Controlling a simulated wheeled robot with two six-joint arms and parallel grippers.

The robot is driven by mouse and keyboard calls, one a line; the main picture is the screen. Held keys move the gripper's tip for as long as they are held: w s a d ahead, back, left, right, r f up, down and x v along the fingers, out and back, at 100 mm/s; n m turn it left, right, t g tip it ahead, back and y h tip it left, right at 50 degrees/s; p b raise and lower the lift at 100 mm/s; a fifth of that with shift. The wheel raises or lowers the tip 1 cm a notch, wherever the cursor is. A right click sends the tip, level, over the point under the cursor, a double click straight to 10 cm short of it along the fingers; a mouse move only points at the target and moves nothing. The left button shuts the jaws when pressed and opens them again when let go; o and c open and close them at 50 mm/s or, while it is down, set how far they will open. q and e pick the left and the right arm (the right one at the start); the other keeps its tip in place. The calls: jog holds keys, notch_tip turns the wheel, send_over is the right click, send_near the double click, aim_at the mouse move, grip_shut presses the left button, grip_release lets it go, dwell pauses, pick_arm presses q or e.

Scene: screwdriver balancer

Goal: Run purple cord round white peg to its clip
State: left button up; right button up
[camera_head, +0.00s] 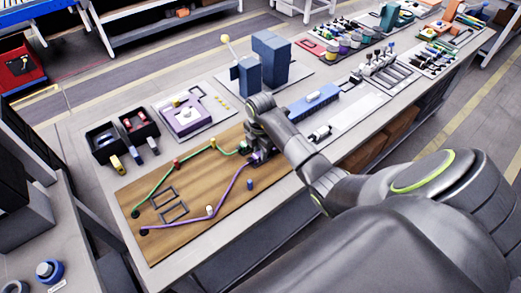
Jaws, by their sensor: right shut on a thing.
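The purple cord (180,222) starts at a dark anchor on the near left of the wooden board (160,250). It runs right to the white peg (210,209), bends along the peg's near side, and rises up the board to my right gripper (257,157). My right gripper is at the board's far right and shut on the purple cord's end. The purple cord's clip cannot be made out; the gripper may hide it. My left gripper is not in view.
A green cord (155,186) runs past a red peg (177,164) and a yellow peg (212,143) towards my gripper. A blue peg (249,184) stands right of the purple cord. Black bins (105,151) and blue blocks (270,60) stand beyond the board.

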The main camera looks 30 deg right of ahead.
jog(key=o, duration=1)
notch_tip(320, 180, up, 5)
jog(key=shift+w+b, duration=0.1)
jog(key=shift+b, duration=0.3)
jog(key=shift+r+p, duration=4.95)
jog(key=shift+r, duration=1.3)
